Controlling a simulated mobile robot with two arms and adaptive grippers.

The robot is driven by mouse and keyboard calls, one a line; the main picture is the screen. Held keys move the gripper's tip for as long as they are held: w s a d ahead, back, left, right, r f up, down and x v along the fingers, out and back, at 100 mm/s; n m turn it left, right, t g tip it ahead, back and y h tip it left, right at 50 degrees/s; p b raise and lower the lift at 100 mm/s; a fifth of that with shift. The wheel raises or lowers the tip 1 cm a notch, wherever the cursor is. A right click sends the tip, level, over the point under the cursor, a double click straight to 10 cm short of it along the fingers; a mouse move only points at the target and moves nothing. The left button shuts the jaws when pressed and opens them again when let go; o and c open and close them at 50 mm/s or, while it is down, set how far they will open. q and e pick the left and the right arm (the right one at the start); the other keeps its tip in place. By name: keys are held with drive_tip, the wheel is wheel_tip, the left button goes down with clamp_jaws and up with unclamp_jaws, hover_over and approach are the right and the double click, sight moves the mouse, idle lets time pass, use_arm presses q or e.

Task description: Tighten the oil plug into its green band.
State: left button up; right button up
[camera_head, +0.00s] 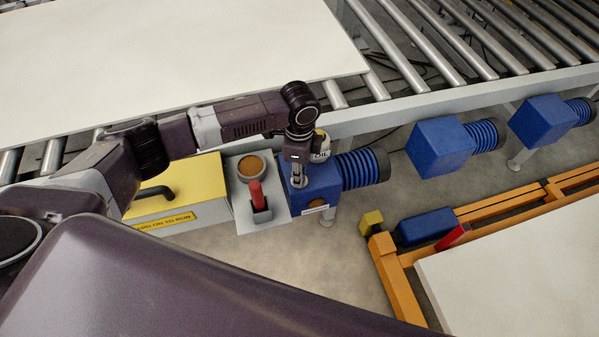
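My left gripper (298,181) points down over the near left part of a blue pump block (325,190), which has a ribbed cylinder (360,168) on its right. The fingertips are small and close to the block's top. I cannot tell whether they are shut or hold anything. I cannot make out the oil plug or a green band; the gripper may hide them. A white bottle marked OIL (321,150) stands just behind the gripper, partly covered by it. A brown round spot (317,201) shows on the block's near side. My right gripper is not in view.
A roller conveyor (440,60) runs behind; an orange frame (398,285) stands right.

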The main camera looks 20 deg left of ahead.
use_arm(q)
clamp_jaws()
drive_tip(key=shift+r+m+p, duration=0.25)
drive_tip(key=shift+m+p, duration=0.55)
drive_tip(key=shift+p, duration=0.05)
drive_tip(key=shift+f+m+p, duration=0.1)
drive_tip(key=shift+m+p, duration=0.45)
drive_tip(key=shift+m, duration=0.45)
drive_tip(key=shift+f+m, duration=0.1)
drive_tip(key=shift+m, duration=0.7)
drive_tip(key=o, duration=0.8)
unclamp_jaws()
